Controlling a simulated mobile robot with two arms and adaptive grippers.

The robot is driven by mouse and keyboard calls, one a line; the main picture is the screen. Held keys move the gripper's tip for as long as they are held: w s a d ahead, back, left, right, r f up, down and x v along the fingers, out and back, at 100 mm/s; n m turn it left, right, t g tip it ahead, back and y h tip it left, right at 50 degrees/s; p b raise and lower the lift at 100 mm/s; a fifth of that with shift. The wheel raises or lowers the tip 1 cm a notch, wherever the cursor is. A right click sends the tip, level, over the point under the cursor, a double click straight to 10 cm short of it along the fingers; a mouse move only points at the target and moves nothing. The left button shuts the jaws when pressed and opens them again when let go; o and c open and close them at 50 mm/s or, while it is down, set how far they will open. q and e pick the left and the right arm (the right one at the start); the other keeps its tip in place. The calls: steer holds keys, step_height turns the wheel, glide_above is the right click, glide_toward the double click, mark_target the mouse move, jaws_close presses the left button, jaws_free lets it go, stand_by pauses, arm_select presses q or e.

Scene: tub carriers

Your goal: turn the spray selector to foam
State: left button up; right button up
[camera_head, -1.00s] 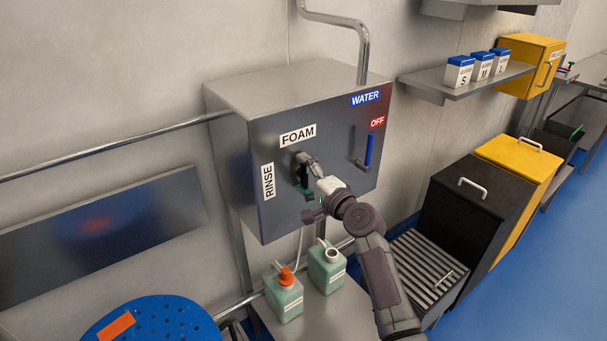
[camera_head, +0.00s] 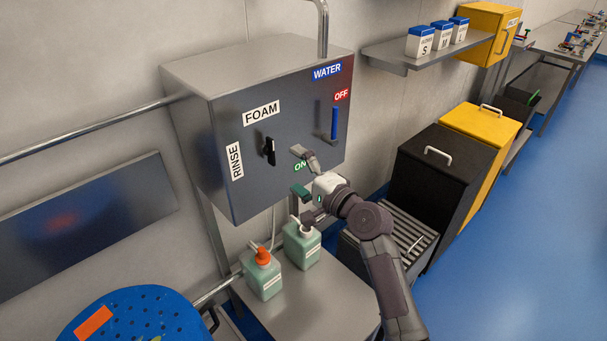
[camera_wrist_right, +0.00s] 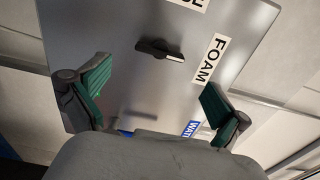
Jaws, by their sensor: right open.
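The spray selector is a black knob (camera_head: 269,151) on the front of the grey metal box (camera_head: 222,185). It stands upright in the head view, below the FOAM label (camera_head: 261,113) and right of the RINSE label (camera_head: 236,161). The knob (camera_wrist_right: 160,49) also shows in the right wrist view, its white mark at the end towards the FOAM label (camera_wrist_right: 213,59). My right gripper (camera_head: 301,171) is open and empty, apart from the knob, to its right and in front of the panel. Its green-padded fingers (camera_wrist_right: 155,85) are spread in the wrist view. My left gripper is not in view.
Two green jugs (camera_head: 262,276) (camera_head: 301,245) stand on a metal shelf below. A blue perforated round seat (camera_head: 150,315) is at the lower left. Black and yellow bins stand right.

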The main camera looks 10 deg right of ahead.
steer(key=shift+v, duration=1.3)
steer(key=s+d+f+n+g+h+b, duration=0.1)
steer(key=d+f+h, duration=0.1)
steer(key=f, duration=1.1)
steer(key=s+d+f+g+h+b, duration=0.1)
steer(key=f+g+h, duration=0.1)
steer(key=f, duration=1)
steer(key=s+d+f+n+g+h+b, duration=0.1)
steer(key=s+d+f+n+g+h, duration=0.1)
steer(key=s+f, duration=0.65)
steer(key=s+d+f+n+g+h+b, duration=0.1)
steer(key=s+d+f+g+b, duration=0.2)
steer(key=f, duration=1.1)
steer(key=s+d+f+n+g+h, duration=0.1)
steer(key=s+d+f+n, duration=0.1)
steer(key=s+f, duration=0.7)
steer(key=s+d+f+n+g+h, duration=0.1)
steer(key=s+d+f+n, duration=0.15)
steer(key=s+f, duration=0.7)
steer(key=s+d+f+n+g+b, duration=0.1)
steer(key=s+d+f+n, duration=0.1)
steer(key=s, duration=0.9)
steer(key=s+d+f+n+g+h+b, duration=0.1)
steer(key=s+d+f+n+g, duration=0.1)
steer(key=s, duration=0.9)
steer(key=shift+d+f+n+g+h, duration=0.25)
steer(key=shift+f+n, duration=0.3)
steer(key=shift+f, duration=0.3)
steer(key=shift+s+a, duration=0.1)
